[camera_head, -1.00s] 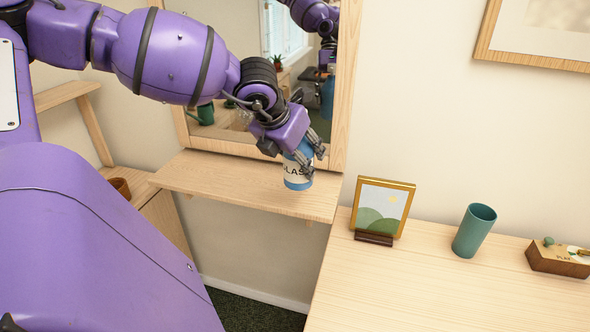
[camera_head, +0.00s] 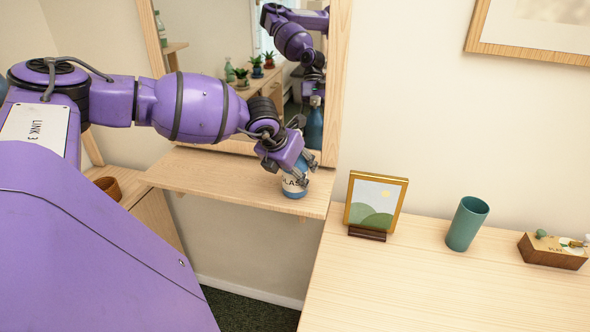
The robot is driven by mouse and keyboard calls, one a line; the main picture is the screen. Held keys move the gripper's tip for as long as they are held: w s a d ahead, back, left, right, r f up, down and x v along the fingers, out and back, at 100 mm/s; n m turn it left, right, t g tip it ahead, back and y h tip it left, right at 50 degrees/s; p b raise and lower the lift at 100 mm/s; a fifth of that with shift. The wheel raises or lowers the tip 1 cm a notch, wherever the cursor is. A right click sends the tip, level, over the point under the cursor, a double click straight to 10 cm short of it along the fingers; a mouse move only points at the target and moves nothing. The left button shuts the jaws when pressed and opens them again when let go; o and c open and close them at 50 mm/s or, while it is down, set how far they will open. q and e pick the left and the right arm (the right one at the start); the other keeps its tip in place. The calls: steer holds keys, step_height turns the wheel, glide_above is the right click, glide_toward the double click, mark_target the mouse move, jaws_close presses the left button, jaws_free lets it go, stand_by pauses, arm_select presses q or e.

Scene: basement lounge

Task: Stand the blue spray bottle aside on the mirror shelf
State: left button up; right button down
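The blue spray bottle (camera_head: 294,188) has a white label with dark letters, partly readable as "LAS". It is upright at the right end of the mirror shelf (camera_head: 215,178), a pale wooden ledge under the mirror. My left gripper (camera_head: 297,174) has its fingers around the bottle's upper part, which they mostly hide. The bottle's base appears at or just above the shelf top; I cannot tell if it touches. My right gripper is not in view.
The mirror (camera_head: 225,58) behind the shelf reflects my arm, the bottle and several plants. The shelf's left part is bare. A brown pot (camera_head: 108,187) stands at left.

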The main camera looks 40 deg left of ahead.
arm_select(q)
steer(key=shift+r, duration=0.2)
steer(key=shift+f, duration=0.1)
steer(key=o, duration=1.3)
steer(key=shift+f, duration=0.2)
steer(key=o, duration=0.5)
